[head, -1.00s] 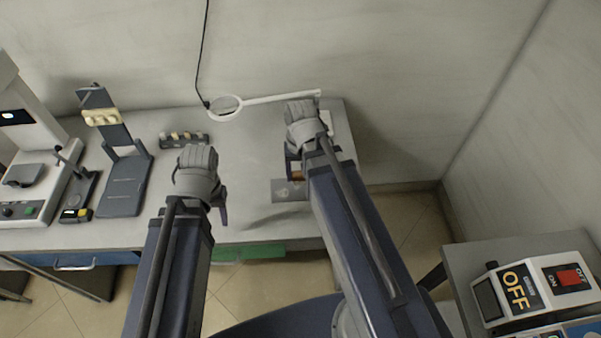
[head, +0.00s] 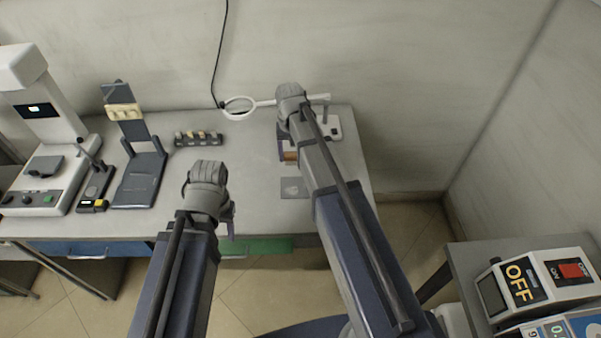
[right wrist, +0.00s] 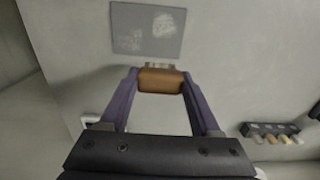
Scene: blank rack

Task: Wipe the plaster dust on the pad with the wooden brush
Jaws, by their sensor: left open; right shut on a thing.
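The wooden brush (right wrist: 161,80) is brown with pale bristles at its far end. My right gripper (right wrist: 160,84) is shut on it, one finger on each side. In the head view the brush (head: 291,156) shows as a small brown patch beside my right gripper (head: 287,152). The grey pad (right wrist: 147,31) lies flat just beyond the bristles in the right wrist view, with whitish plaster dust (right wrist: 163,25) on it. In the head view the pad (head: 296,188) lies in front of the brush. My left gripper (head: 231,222) is open and empty over the table's front edge, partly hidden by its wrist.
A ring magnifier lamp (head: 239,107) stands at the back of the table (head: 245,165). A small rack (head: 198,139) of several pieces, a dark stand (head: 141,180) and a white instrument (head: 45,180) are to the left. A switch box (head: 540,284) sits on the right side table.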

